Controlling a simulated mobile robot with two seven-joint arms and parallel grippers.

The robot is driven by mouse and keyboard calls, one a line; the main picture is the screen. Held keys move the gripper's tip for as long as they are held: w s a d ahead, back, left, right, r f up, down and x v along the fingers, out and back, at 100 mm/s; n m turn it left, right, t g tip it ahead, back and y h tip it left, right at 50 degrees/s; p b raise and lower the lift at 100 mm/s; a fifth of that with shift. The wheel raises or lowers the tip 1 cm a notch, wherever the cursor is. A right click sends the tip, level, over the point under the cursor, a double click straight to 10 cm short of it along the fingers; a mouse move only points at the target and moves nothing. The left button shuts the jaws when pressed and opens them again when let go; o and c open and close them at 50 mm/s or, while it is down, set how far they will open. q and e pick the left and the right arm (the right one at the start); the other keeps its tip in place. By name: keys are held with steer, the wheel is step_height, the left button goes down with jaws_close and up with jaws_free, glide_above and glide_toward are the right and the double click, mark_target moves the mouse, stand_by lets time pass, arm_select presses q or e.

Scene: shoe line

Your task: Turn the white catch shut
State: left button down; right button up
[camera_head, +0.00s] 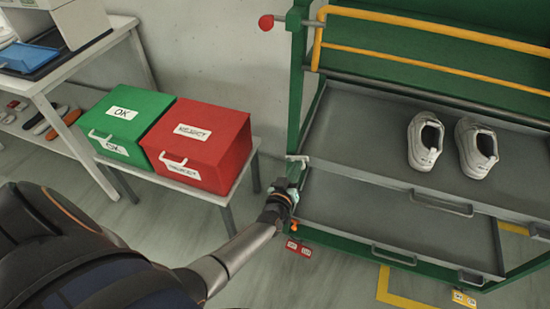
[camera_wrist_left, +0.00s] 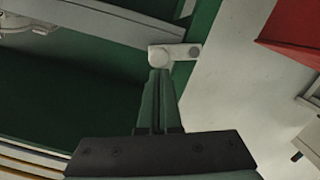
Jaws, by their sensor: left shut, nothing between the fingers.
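The white catch (camera_wrist_left: 180,52) is a short pale bar with a round end, on the green frame post in the left wrist view. It lies roughly sideways there, its round end to the left. In the head view it shows small and pale (camera_head: 297,159) at the tray's near-left corner. My left gripper (camera_head: 284,186) is shut and empty, just below the catch. In the left wrist view its closed fingertips (camera_wrist_left: 158,72) reach the catch's round end and overlap its lower edge. I cannot tell whether they touch. My right gripper is in neither view.
The green rack (camera_head: 297,85) holds a grey upper tray (camera_head: 365,140) with two white shoes (camera_head: 450,145). A lower tray (camera_head: 350,215) sits beneath. A green box (camera_head: 125,120) and a red box (camera_head: 205,145) stand on a low table at left. Red tags (camera_head: 299,248) hang below my gripper.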

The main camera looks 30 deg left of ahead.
arm_select(q)
steer(key=shift+w+d+f+m, duration=0.1)
steer(key=shift+d+f+m, duration=0.25)
steer(key=shift+f+m, duration=0.35)
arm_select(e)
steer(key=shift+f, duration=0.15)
arm_select(q)
steer(key=shift+r, duration=0.1)
